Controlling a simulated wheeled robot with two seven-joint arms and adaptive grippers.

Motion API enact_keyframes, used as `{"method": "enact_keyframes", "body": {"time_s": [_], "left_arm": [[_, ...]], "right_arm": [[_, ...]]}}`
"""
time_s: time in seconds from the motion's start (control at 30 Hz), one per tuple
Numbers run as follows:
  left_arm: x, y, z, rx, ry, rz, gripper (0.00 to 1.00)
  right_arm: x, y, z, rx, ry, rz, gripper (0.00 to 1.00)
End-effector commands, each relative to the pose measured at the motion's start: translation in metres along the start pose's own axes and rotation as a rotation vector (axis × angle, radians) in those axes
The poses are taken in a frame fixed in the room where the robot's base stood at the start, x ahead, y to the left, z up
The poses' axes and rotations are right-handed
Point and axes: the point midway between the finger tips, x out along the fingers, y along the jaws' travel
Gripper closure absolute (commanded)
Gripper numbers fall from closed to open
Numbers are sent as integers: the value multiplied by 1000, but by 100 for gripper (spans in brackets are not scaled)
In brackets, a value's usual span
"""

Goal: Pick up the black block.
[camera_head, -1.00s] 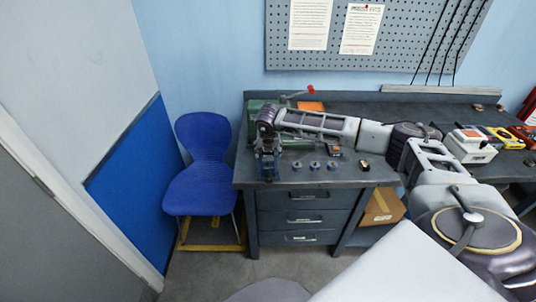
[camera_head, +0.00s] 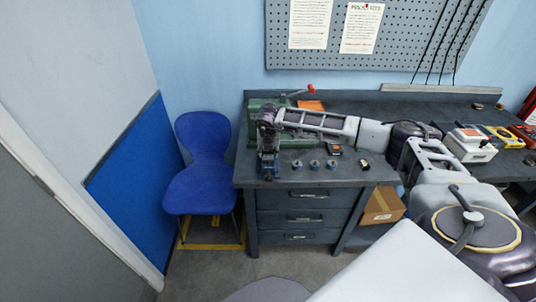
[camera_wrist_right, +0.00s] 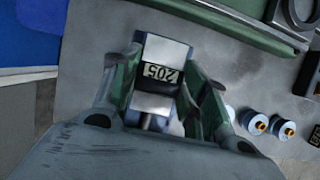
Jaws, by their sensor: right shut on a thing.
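My right gripper (camera_head: 268,174) points down at the front left corner of the bench top. In the right wrist view its two green-grey fingers (camera_wrist_right: 160,80) are closed on the sides of a block. My left gripper is not in view.
Several small blue-grey round parts (camera_head: 314,165) stand to the right of the gripper. A small dark item (camera_head: 364,164) lies beyond them. A green press (camera_head: 256,108) stands behind the gripper. A blue chair (camera_head: 205,150) is left of the bench.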

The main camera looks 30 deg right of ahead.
Motion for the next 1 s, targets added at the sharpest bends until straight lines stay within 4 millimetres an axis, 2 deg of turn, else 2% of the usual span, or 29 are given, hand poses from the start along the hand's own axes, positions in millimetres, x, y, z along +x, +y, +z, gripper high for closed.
{"method": "enact_keyframes", "body": {"time_s": [0.27, 0.47, 1.0], "left_arm": [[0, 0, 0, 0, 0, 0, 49], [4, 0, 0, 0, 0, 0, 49], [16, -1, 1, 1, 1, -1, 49]], "right_arm": [[-3, 0, 2, 1, -2, 1, 88], [-16, 0, 8, 2, -3, 2, 88], [-83, 1, 35, 0, -3, 2, 88]]}}
